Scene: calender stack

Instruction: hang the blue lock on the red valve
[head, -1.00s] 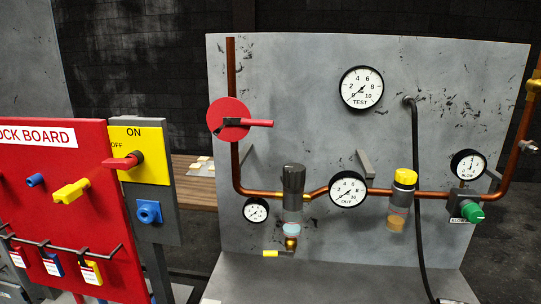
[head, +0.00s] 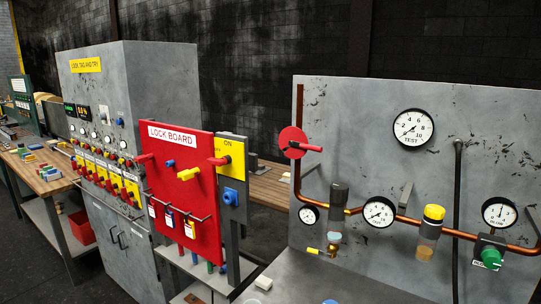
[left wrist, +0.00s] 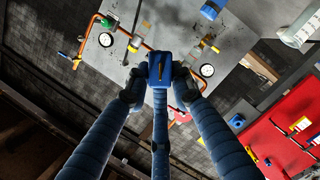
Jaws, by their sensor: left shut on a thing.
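The blue lock (left wrist: 160,68) is between the dark fingertips of my left gripper (left wrist: 158,88) in the left wrist view, and the gripper is shut on it. The red valve (head: 292,142) is a round red disc with a red handle on the copper pipe, at the upper left of the grey panel in the head view. In the left wrist view, a red part that looks like the valve (left wrist: 181,116) shows partly behind a finger, and the lock is apart from it. Neither gripper shows in the head view.
The red lock board (head: 183,190) stands left of the grey panel (head: 350,110), with the yellow switch box beside it. Gauges, a black hose (head: 457,215) and pipe fittings stick out from the panel. A grey cabinet (head: 150,85) and a wooden bench are farther left.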

